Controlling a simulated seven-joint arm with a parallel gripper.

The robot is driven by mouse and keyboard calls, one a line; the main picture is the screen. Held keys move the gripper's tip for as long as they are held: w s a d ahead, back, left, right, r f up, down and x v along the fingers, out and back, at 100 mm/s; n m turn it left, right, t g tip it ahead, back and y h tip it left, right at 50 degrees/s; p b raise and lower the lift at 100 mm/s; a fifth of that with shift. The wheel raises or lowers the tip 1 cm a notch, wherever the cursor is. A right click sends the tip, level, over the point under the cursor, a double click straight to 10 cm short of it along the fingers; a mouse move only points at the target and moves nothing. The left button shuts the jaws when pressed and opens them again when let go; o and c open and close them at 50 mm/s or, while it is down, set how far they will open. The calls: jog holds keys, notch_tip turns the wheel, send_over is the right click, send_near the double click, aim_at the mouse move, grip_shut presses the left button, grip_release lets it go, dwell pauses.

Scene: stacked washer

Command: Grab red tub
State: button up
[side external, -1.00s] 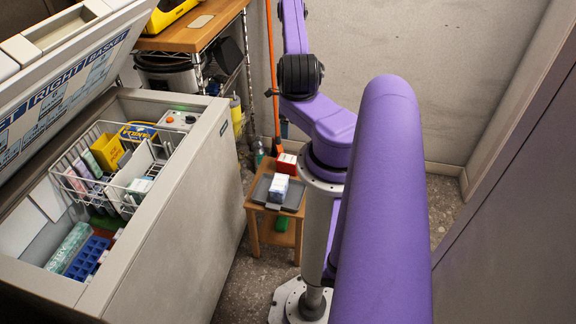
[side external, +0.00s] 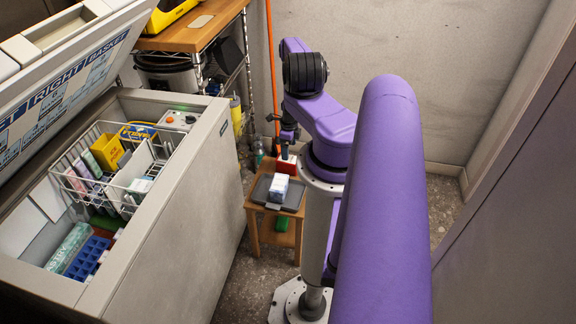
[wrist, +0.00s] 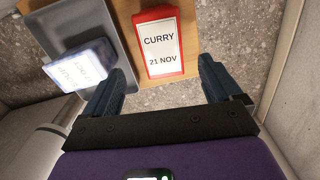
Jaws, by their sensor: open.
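The red tub (wrist: 158,42) has a white label reading "CURRY 21 NOV". It sits on the small wooden table (wrist: 205,52), beside a grey tray. In the side view the red tub (side external: 286,167) stands at the back of the table, partly hidden by my gripper. My gripper (wrist: 160,75) is open and empty, with its two dark fingers spread; in the wrist view the tub lies between and beyond them. In the side view my gripper (side external: 284,152) is just above the tub. I cannot tell whether it touches the tub.
A white and blue box (side external: 279,187) stands on the grey tray (side external: 265,194), close to the left finger in the wrist view. An open chest freezer (side external: 190,220) with baskets is at left. An orange pole (side external: 270,70) leans on the wall behind the table.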

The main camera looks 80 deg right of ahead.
aim_at(288, 165)
jog(key=shift+w+d+f, duration=0.1)
jog(key=shift+f, duration=1.15)
jog(key=shift+w+d+f, duration=0.1)
jog(key=shift+f, duration=1.1)
jog(key=shift+c, duration=0.3)
grip_shut()
jog(key=shift+r, duration=0.2)
